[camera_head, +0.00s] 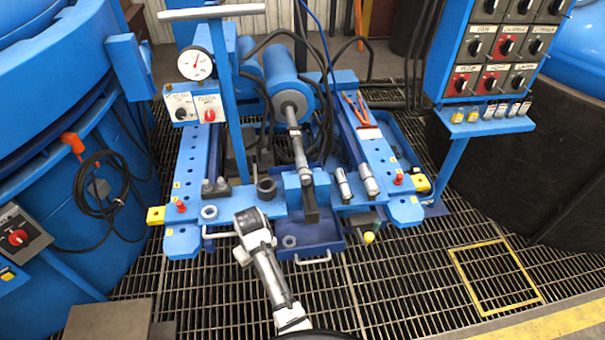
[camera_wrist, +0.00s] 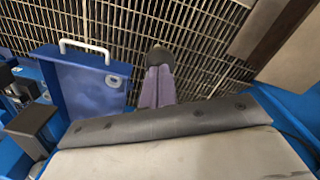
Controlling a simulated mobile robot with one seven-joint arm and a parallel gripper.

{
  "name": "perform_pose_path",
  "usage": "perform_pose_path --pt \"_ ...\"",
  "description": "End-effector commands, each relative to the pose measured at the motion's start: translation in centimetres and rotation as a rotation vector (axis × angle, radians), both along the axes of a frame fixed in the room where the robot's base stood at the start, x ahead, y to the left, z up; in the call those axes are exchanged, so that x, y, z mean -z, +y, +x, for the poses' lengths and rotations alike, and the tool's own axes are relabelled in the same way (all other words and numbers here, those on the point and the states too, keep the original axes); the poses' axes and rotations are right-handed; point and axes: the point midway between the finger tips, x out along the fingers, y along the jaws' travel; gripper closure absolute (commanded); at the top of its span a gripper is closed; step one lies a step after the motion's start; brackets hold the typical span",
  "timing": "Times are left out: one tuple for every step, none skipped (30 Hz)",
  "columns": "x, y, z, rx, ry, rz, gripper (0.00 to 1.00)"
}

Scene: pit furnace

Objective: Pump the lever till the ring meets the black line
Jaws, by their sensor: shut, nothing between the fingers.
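A blue upright post with a pale cross-bar handle (camera_head: 211,12) stands at the back left of a blue press frame. It looks like the lever. A grey rod with collars (camera_head: 297,135) runs forward from a blue cylinder (camera_head: 288,95). I cannot tell which collar is the ring, and I make out no black line. My gripper (camera_wrist: 158,60) is shut and empty, pointing down over the floor grating in the wrist view. In the head view, my wrist hides its fingers. It is in front of the frame, far from the handle and touching nothing that I can see.
A blue tray (camera_wrist: 100,88) with a white handle lies beside my gripper. A round gauge (camera_head: 196,64) and small switch boxes stand by the post. A blue switch panel (camera_head: 500,55) is at the right. A blue tank with a black cable (camera_head: 90,185) is at the left.

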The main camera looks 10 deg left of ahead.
Motion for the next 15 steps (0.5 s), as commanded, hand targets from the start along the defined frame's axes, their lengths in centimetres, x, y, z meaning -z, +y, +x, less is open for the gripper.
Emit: perform_pose_path --pt "1.0 -0.1 -0.2 0.001 0.003 0.000 1.00" --pt "1.2 -0.1 -0.3 0.000 0.003 0.000 1.00" --pt "1.3 -0.1 -0.3 0.000 0.002 0.001 1.00" --pt "1.3 -0.1 -0.3 0.000 0.001 0.000 1.00" --pt "1.3 -0.1 -0.3 0.000 0.001 -0.001 1.00" --pt "1.3 -0.1 -0.3 0.000 0.001 -0.001 1.00" --pt "1.2 -0.1 -0.3 0.000 0.001 -0.001 1.00" --pt "1.2 -0.1 -0.3 0.000 0.001 -0.001 1.00" --pt "1.2 -0.1 -0.3 0.000 0.001 -0.001 1.00" --pt "1.2 -0.1 -0.3 0.000 0.001 -0.001 1.00" --pt "1.2 -0.1 -0.3 0.000 0.001 -0.001 1.00" --pt "1.1 -0.1 -0.3 -0.001 0.001 -0.001 1.00" --pt "0.9 -0.1 -0.3 -0.001 0.001 -0.001 1.00" --pt "0.6 -0.1 -0.3 -0.001 0.001 -0.001 1.00" --pt "0.0 0.0 -0.2 -0.002 0.001 -0.001 1.00"
